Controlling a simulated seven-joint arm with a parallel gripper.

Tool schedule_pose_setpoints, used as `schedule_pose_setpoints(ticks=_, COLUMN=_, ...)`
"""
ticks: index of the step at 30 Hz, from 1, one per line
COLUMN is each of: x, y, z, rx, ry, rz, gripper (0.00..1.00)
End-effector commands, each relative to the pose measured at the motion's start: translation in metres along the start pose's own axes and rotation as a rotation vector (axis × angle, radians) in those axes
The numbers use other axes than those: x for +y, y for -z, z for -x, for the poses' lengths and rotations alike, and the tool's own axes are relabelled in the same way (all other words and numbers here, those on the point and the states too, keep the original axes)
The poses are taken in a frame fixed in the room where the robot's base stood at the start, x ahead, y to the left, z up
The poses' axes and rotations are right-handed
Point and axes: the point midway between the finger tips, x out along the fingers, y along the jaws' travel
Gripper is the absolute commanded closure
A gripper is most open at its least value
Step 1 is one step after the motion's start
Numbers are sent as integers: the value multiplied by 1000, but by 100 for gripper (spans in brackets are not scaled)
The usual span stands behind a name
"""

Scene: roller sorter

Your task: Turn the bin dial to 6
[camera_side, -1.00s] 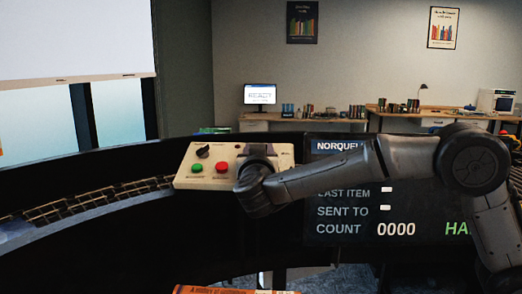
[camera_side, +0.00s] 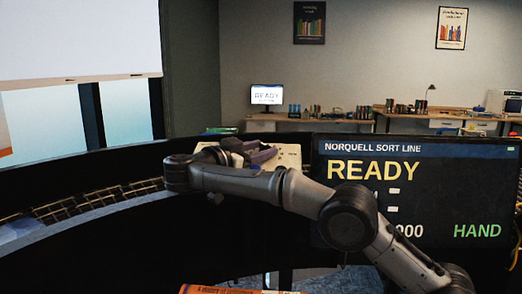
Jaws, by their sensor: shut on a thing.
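The cream control panel (camera_side: 291,155) stands at the centre, largely covered by my arm. Its right end shows small dark marks. The dial's number cannot be read. The panel's buttons are also covered.
A dark screen (camera_side: 480,185) right of the panel reads "NORQUELL SORT LINE", "READY" and "HAND"; my arm crosses its lower left. A curved roller track (camera_side: 75,208) runs at the left. An orange book (camera_side: 215,289) lies at the bottom edge.

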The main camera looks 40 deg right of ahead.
Motion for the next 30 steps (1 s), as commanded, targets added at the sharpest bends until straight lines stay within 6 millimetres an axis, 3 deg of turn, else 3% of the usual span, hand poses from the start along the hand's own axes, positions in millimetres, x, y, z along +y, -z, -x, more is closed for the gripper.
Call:
schedule_pose_setpoints(ticks=25, x=0, y=2, z=-1, rx=3, ry=-78, rz=-24, gripper=100)
schedule_pose_setpoints(ticks=26, x=0, y=2, z=-1, rx=3, ry=-78, rz=-24, gripper=46)
schedule_pose_setpoints(ticks=30, x=-1, y=2, z=-1, rx=3, ry=-77, rz=-24, gripper=21)
